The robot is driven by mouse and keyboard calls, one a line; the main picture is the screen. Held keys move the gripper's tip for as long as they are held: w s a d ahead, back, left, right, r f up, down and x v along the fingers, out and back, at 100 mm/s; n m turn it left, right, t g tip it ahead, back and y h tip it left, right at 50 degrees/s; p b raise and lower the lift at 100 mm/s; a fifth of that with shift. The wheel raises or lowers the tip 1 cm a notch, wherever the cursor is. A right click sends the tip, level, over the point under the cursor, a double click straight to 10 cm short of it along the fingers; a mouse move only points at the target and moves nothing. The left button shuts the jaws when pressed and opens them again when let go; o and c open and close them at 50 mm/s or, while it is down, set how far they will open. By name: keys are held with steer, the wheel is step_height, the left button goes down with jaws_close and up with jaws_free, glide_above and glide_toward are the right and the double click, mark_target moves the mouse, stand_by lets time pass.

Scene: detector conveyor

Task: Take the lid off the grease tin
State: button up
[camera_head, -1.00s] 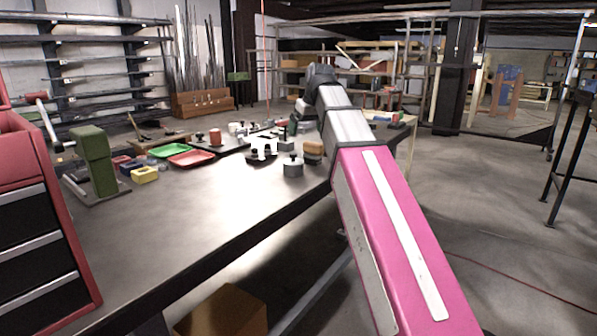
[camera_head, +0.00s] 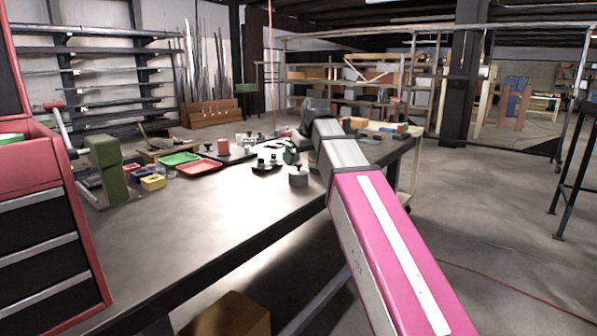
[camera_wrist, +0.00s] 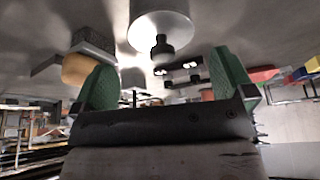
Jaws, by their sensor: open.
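The grease tin is most likely the round grey metal tin (camera_head: 298,179) with a black knob on top, near the right edge of the bench. In the wrist view, which shows the scene upside down, its pale lid (camera_wrist: 160,20) and black knob (camera_wrist: 162,47) lie ahead of my gripper, in line with the gap between the fingers. The lid appears seated on the tin. My gripper (camera_wrist: 163,62) has two green fingers spread wide with nothing between them, apart from the knob. In the head view my arm mostly hides it.
A black holder with knobs (camera_head: 267,164) stands left of the tin. Red (camera_head: 199,167) and green (camera_head: 178,159) trays, a yellow box (camera_head: 153,182) and a green post (camera_head: 106,167) stand farther left. A tan block (camera_wrist: 77,69) is close beside one finger. The front bench top is clear.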

mark_target(299, 163)
steer(key=shift+x, duration=1.85)
steer(key=shift+a, duration=0.15)
steer(key=c, duration=0.9)
steer(key=shift+r, duration=0.2)
